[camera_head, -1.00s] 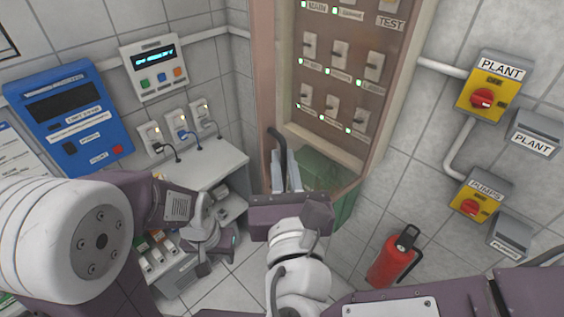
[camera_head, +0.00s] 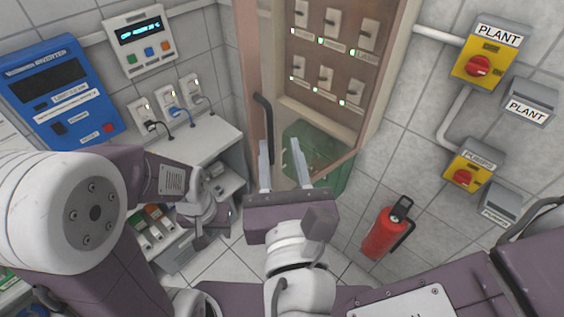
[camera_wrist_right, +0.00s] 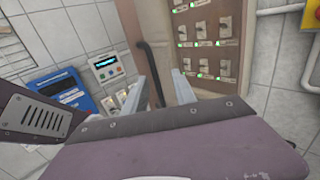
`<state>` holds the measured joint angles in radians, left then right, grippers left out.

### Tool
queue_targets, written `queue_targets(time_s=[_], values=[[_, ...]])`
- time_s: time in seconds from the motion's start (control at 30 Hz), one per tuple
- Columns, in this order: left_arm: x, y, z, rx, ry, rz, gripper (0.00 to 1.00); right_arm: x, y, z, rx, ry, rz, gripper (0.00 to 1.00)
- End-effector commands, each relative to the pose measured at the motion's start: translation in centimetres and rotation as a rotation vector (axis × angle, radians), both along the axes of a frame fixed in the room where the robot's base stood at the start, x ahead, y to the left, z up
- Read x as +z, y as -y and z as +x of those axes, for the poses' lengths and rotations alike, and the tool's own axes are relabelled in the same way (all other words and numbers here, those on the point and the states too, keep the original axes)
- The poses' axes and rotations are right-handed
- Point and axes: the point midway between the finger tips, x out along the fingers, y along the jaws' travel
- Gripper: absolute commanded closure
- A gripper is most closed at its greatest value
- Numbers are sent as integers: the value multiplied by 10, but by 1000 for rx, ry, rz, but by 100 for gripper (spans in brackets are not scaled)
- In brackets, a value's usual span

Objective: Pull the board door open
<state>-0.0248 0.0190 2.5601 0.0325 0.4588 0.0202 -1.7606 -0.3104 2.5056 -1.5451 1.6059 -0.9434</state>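The board (camera_head: 320,105) is a tall cabinet of white switches and small green lights behind a clear door panel. The board door's black bar handle (camera_head: 262,115) is on the pinkish frame at its left edge; it also shows in the right wrist view (camera_wrist_right: 147,62). I cannot tell whether the door is fully shut. My right gripper (camera_head: 280,145) is open and empty below the board. In the right wrist view, the handle appears between its fingers (camera_wrist_right: 160,80), but contact is not clear. My left gripper (camera_head: 212,212) is low at left, away from the door; its fingers are unclear.
A blue panel (camera_head: 60,92) and a white display box (camera_head: 139,42) are on the left wall above a grey shelf unit (camera_head: 222,140). Yellow switch boxes (camera_head: 488,52) are on the right wall. A red fire extinguisher (camera_head: 383,234) stands below them. A green object (camera_head: 305,140) sits low behind the panel.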

Motion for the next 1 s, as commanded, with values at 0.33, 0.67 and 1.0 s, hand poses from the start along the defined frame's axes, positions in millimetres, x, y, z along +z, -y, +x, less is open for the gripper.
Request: queue_targets(time_s=[0.33, 0.67, 1.0], values=[[-6, 0, 0, 0, 0, 0, 64, 0, 4, -27, -1, 1, 0, 67], [-6, 0, 0, 0, 0, 0, 64, 0, 4, -26, -1, 1, 0, 67], [-27, 0, 0, 0, 0, 0, 64, -26, 73, 30, -353, 7, -39, 67]])
